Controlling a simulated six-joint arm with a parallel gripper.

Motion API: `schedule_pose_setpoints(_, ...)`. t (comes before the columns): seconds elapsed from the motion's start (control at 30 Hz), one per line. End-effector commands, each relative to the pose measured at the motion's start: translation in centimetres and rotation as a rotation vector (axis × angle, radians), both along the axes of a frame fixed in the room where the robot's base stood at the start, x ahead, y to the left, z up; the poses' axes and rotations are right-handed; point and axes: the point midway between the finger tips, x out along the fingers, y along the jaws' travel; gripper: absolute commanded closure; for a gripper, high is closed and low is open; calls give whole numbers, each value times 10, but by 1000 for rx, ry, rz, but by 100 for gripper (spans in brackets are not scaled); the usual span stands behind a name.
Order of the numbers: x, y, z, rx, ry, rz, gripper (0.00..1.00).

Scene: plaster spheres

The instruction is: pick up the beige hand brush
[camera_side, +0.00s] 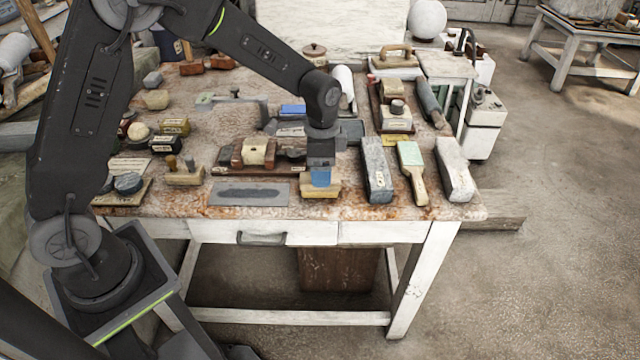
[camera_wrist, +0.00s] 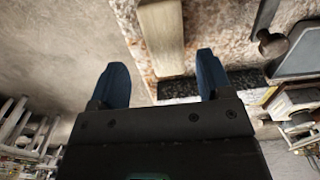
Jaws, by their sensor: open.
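A beige, block-shaped piece (camera_side: 322,190), which looks like the hand brush, lies near the table's front edge in the side view. My gripper (camera_side: 320,177) points down at it, with the blue fingers in front of part of it. In the wrist view a long beige block (camera_wrist: 161,35), probably the same piece, lies ahead of the gap between the fingers. My gripper (camera_wrist: 161,80) is open there, one dark blue finger on each side, with nothing between the fingertips. I cannot tell whether the fingers touch the piece.
The table (camera_side: 300,212) is crowded. A grey plate (camera_side: 250,193) lies to the left, and a long grey block (camera_side: 377,170) stands close to the right. Beyond it are a green-faced, wooden-handled tool (camera_side: 411,168) and a pale block (camera_side: 455,170). Brown-and-beige pieces (camera_side: 258,152) lie behind left.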

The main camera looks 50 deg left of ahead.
Motion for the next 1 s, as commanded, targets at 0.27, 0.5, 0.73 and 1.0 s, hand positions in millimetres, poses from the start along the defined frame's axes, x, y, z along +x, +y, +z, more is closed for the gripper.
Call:
schedule_pose_setpoints(0.27,2,3,-24,1,2,2,28)
schedule_pose_setpoints(0.5,4,5,-55,0,-1,2,28)
schedule_pose_setpoints(0.73,4,5,-58,0,-4,2,28)
schedule_pose_setpoints(1.0,4,5,-58,0,-4,2,48)
